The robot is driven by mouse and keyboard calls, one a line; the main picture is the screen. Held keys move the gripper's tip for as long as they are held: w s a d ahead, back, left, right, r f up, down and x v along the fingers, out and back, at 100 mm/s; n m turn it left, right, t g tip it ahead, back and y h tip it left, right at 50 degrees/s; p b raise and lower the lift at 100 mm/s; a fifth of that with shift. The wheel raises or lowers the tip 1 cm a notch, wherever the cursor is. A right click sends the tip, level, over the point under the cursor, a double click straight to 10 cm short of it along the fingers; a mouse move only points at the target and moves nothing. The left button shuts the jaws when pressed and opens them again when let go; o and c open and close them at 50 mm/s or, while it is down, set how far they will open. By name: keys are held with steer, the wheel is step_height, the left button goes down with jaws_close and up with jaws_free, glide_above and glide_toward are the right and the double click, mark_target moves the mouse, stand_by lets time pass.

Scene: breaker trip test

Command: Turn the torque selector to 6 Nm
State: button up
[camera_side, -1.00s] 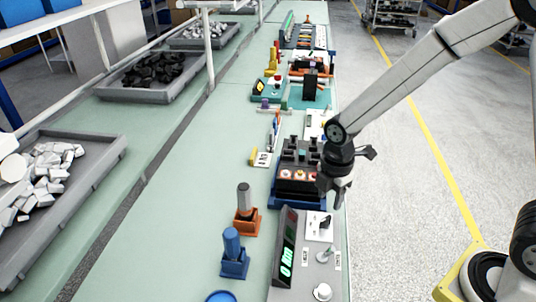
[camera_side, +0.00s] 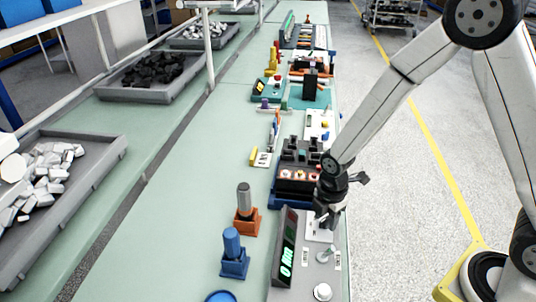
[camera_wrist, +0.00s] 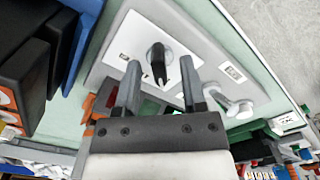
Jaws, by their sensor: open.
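The torque selector is a black knob (camera_wrist: 157,62) on a white plate (camera_wrist: 182,47) of a grey panel unit (camera_side: 283,289). In the wrist view my gripper (camera_wrist: 161,80) is open, with one finger on each side of the knob's near end. I cannot tell whether either finger touches it. In the side view my gripper (camera_side: 327,219) is down over the white plate and hides most of the knob. A sloped black display (camera_side: 288,255) with green characters, apparently 0 Nm, stands along the panel's left edge.
A toggle lever (camera_side: 325,255) and a round white button (camera_side: 322,291) are on the same panel. A dark block with buttons in a blue tray (camera_side: 284,202) stands just behind. An orange holder (camera_side: 246,222) and a blue holder (camera_side: 234,264) stand to the left.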

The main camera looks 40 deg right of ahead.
steer(key=shift+f, duration=0.1)
jaws_close()
steer(key=shift+m, duration=0.5)
steer(key=m, duration=0.3)
steer(key=shift+m, duration=0.3)
steer(key=m, duration=1.3)
steer(key=shift+m, duration=0.3)
